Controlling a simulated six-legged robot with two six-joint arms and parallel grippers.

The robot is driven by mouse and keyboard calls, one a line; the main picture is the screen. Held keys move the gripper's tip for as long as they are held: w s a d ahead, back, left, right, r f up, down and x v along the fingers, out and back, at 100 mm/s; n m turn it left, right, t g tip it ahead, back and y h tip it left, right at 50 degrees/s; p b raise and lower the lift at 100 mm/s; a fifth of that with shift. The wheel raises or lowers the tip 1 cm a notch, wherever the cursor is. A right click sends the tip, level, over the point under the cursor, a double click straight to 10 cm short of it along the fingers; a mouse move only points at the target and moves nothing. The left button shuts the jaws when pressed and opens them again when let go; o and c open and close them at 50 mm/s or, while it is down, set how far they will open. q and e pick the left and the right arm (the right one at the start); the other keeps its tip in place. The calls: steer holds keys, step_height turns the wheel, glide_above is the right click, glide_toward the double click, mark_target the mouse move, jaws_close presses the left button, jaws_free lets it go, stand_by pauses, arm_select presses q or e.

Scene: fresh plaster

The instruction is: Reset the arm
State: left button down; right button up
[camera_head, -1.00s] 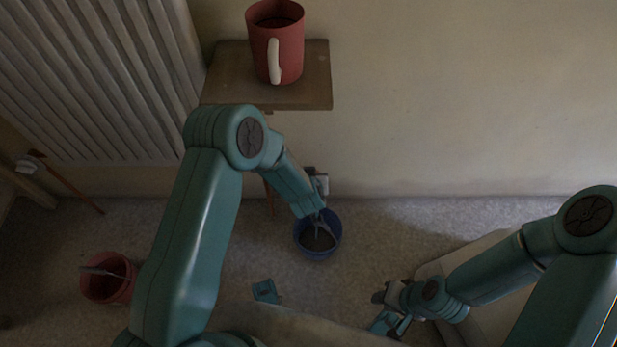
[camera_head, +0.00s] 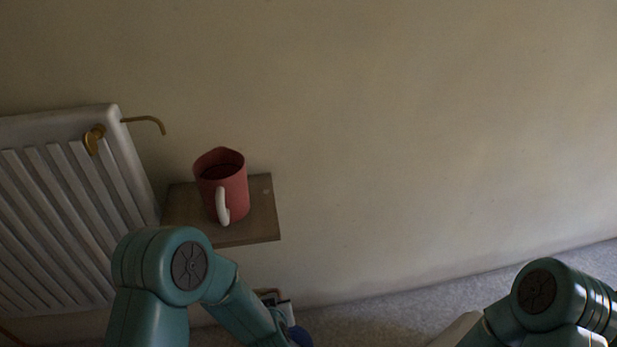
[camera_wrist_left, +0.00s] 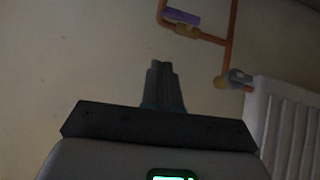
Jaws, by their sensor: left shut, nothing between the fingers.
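My left arm enters the head view from the lower left, and its forearm slopes down to the bottom edge. My left gripper (camera_wrist_left: 163,85) shows in the left wrist view with its fingers together, nothing between them, in front of the plain wall. My right arm's elbow shows at the lower right of the head view. Its gripper is out of the picture.
A red mug (camera_head: 222,187) with a white handle stands on a small wooden shelf (camera_head: 262,222). A white radiator (camera_head: 55,215) is at the left. A blue container (camera_head: 301,337) is mostly cut off. Orange pipes (camera_wrist_left: 229,45) run near the radiator in the wrist view.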

arm_select(q)
steer(key=s+a+f+g, duration=0.2)
steer(key=s+a+f, duration=0.3)
steer(key=s+a, duration=0.1)
steer(key=s+d+f+m+g+h, duration=0.1)
steer(key=s+d+g+h, duration=0.2)
steer(key=s, duration=0.5)
steer(key=s+d+f+m+g+h, duration=0.1)
steer(key=s+d+g+h, duration=0.25)
steer(key=s, duration=0.35)
step_height(320, 180, up, 24)
steer(key=p, duration=2.4)
steer(key=shift+s+r+y+p, duration=0.25)
steer(key=shift+s+y+p, duration=0.05)
steer(key=shift+s+y, duration=0.1)
steer(key=shift+d, duration=0.1)
steer(key=shift+n, duration=0.3)
